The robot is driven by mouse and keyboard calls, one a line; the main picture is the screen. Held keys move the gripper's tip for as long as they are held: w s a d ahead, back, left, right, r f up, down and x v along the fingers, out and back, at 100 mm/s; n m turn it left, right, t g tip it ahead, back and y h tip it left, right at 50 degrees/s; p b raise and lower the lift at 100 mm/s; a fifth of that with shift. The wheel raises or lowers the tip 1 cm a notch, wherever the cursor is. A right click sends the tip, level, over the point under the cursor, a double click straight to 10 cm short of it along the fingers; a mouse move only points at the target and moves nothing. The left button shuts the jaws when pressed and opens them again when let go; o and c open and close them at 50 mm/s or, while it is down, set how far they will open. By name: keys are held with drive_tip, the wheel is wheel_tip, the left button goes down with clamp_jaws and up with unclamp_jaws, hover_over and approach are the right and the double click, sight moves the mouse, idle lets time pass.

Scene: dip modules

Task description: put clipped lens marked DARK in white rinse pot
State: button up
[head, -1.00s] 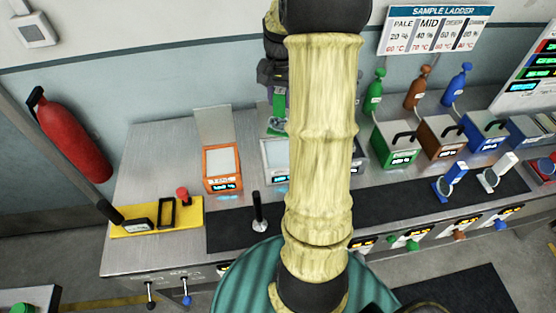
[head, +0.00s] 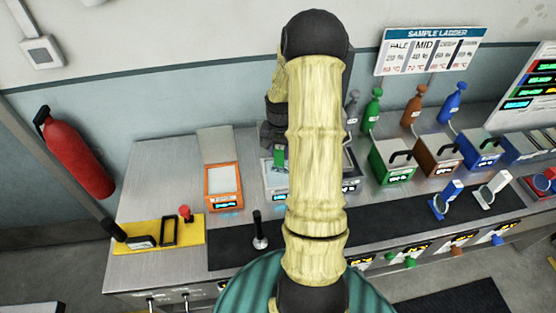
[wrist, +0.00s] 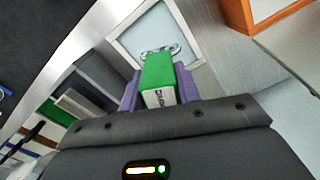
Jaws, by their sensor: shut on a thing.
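My gripper (wrist: 160,92) is shut on a green clip (wrist: 158,72) with a white label; its lettering is too small and turned to read surely. A pair of pale, clear lens outlines (wrist: 160,51) shows just beyond the clip, over the light square opening of a pot (wrist: 118,47). I cannot tell whether they touch the liquid or the pot. In the head view the green clip (head: 279,155) is low over the pale pot (head: 268,181), which my arm partly hides.
An orange-framed pot (head: 223,202) with its lid raised stands left of the pale pot. Green (head: 392,172), brown (head: 437,166) and blue (head: 480,158) lidded pots stand to the right. A yellow tray (head: 190,238) lies at the left. A black upright lever (head: 259,232) stands in front.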

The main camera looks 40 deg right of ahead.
sight(280, 160)
drive_tip(key=shift+f+p, duration=0.6)
drive_tip(key=shift+f, duration=1.55)
drive_tip(key=shift+f, duration=0.25)
drive_tip(key=o, duration=1.1)
drive_tip(key=shift+r, duration=0.1)
drive_tip(key=shift+o, duration=0.2)
wheel_tip(280, 160, up, 12)
drive_tip(key=b, duration=0.3)
drive_tip(key=shift+r, duration=0.2)
drive_tip(key=shift+w, duration=0.1)
